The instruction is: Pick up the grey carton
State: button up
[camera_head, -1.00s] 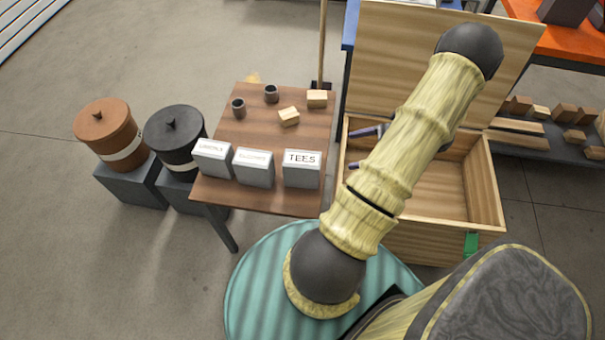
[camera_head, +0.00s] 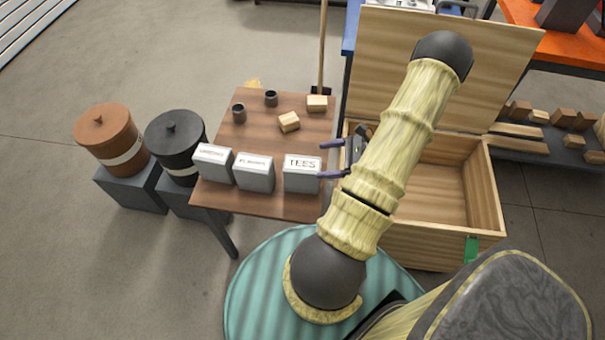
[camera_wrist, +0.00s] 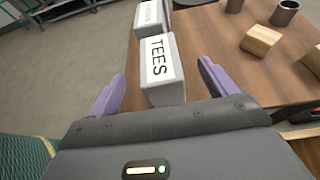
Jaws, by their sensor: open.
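Three grey cartons with white labels stand in a row along the near edge of the brown table. The right one reads TEES (camera_head: 302,178); the middle carton (camera_head: 254,176) and the left carton (camera_head: 213,166) have labels too small to read surely. My gripper (camera_head: 321,160) is open and empty at the right side of the TEES carton, its two purple fingers pointing left. In the wrist view the TEES carton (camera_wrist: 162,82) shows ahead, between the open fingers in the picture. I cannot tell whether the fingers touch it. Another carton (camera_wrist: 149,18) stands beyond it.
On the brown table (camera_head: 255,133) two dark cups (camera_head: 239,113) and two wooden blocks (camera_head: 289,121) stand behind the cartons. An open wooden chest (camera_head: 488,185) is right of the table. A black lidded pot (camera_head: 177,145) and a brown one (camera_head: 108,138) stand on the left.

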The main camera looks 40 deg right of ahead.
aim_at(304, 164)
jog(key=shift+x, duration=1.45)
jog(key=shift+w+a, duration=0.1)
jog(key=shift+a, duration=0.05)
jog(key=x, duration=0.5)
jog(key=shift+f, duration=0.1)
jog(key=c, duration=1.7)
jog(key=shift+c, duration=0.2)
notch_tip(304, 164, up, 10)
jog(key=shift+r+p, duration=0.1)
jog(key=shift+p, duration=0.4)
